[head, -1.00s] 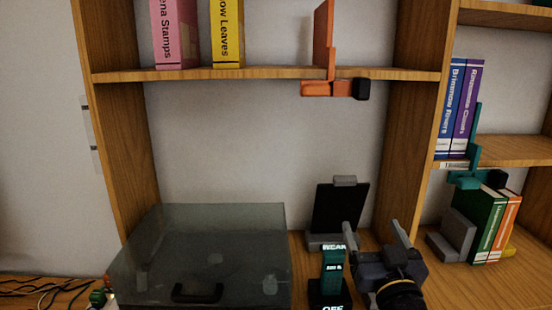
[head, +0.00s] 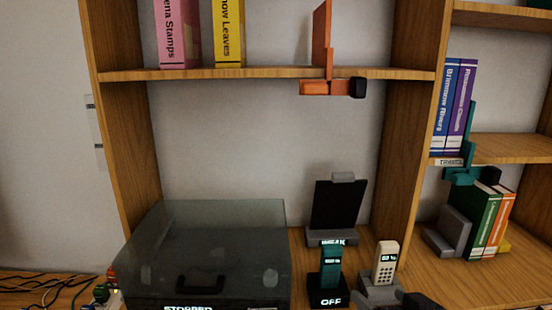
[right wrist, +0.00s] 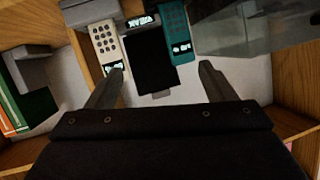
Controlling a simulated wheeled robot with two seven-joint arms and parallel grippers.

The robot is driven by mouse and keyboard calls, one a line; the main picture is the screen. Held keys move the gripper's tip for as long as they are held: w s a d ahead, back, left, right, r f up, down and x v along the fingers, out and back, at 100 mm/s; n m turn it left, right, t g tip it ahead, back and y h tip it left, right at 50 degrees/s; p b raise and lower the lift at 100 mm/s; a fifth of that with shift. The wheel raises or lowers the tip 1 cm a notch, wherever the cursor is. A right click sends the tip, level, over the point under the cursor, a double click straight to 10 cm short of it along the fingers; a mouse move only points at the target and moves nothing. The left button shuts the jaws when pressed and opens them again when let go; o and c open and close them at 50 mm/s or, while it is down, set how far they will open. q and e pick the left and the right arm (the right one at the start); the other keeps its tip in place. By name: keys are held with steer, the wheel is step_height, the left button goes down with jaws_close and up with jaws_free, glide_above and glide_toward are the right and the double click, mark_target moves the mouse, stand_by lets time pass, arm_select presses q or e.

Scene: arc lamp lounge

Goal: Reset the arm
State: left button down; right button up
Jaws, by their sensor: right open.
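My right gripper (right wrist: 160,72) is open and empty; its two fingers stand apart in the right wrist view. In the head view only a dark part of it (head: 422,302) shows at the bottom edge, right of centre. A beige handset (head: 385,262) stands upright in a grey cradle, just beyond that part; it also shows in the right wrist view (right wrist: 106,44), apart from the fingers. My left gripper is in neither view.
A teal handset (head: 331,266) stands in a black base marked OFF. Behind is a dark panel (head: 336,205) on a grey stand. A smoked-lid box (head: 225,235) fills the left. An orange clamp (head: 318,88) hangs under the upper shelf. Books (head: 485,220) and a grey bookend (head: 453,232) stand right.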

steer(key=s+d+f+m+g, duration=0.1)
steer(key=s+f+g, duration=0.35)
steer(key=s, duration=0.35)
steer(key=s+d+f+m+g, duration=0.1)
steer(key=s+f+g, duration=0.2)
steer(key=s+f, duration=0.35)
arm_select(q)
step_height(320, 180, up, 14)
steer(key=p, duration=1.4)
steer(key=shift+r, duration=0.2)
arm_select(e)
step_height(320, 180, up, 16)
steer(key=s, duration=0.2)
steer(key=shift+a+f, duration=0.15)
steer(key=shift+a, duration=0.15)
